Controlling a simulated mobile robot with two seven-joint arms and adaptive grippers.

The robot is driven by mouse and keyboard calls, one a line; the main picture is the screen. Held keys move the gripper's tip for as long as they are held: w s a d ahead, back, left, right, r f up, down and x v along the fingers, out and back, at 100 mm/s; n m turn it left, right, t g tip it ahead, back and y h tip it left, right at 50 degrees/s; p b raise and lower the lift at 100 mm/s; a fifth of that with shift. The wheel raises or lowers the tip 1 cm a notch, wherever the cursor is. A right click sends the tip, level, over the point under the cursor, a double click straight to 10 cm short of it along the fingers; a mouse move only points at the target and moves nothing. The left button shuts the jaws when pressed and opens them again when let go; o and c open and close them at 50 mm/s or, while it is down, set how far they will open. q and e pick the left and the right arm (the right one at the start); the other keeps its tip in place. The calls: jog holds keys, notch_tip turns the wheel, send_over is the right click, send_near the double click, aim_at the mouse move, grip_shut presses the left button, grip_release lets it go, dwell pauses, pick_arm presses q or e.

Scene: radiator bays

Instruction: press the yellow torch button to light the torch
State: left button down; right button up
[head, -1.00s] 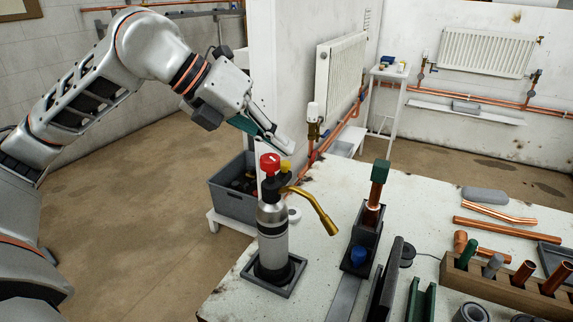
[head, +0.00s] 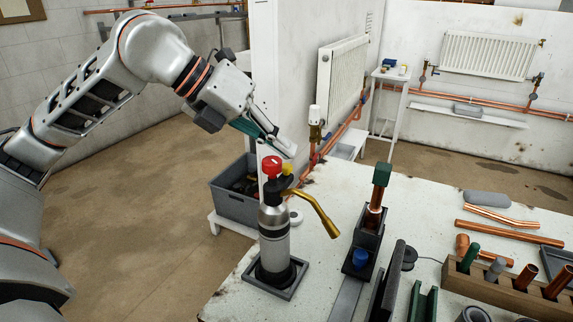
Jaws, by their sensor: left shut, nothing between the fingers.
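The torch (head: 273,235) stands upright in a dark square tray (head: 287,291) on the white bench. It has a grey cylinder, a red knob (head: 271,166) on top and a brass nozzle (head: 318,212) pointing right and down. The yellow button (head: 287,170) shows just right of the red knob, partly hidden by it. No flame shows at the nozzle tip. My left gripper (head: 289,149) is shut and empty, its fingertips above and beyond the yellow button in the picture, apparently apart from it. My right gripper is not in view.
A vice-like dark stand (head: 367,240) holds an upright copper pipe with a green block (head: 382,174), right of the torch. A wooden rack (head: 500,284) with pipes stands at the right. A grey crate (head: 232,203) sits behind the bench's left edge.

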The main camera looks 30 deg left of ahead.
pick_arm(q)
jog(key=shift+f, duration=0.15)
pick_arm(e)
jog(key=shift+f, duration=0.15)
pick_arm(q)
jog(key=shift+f, duration=0.3)
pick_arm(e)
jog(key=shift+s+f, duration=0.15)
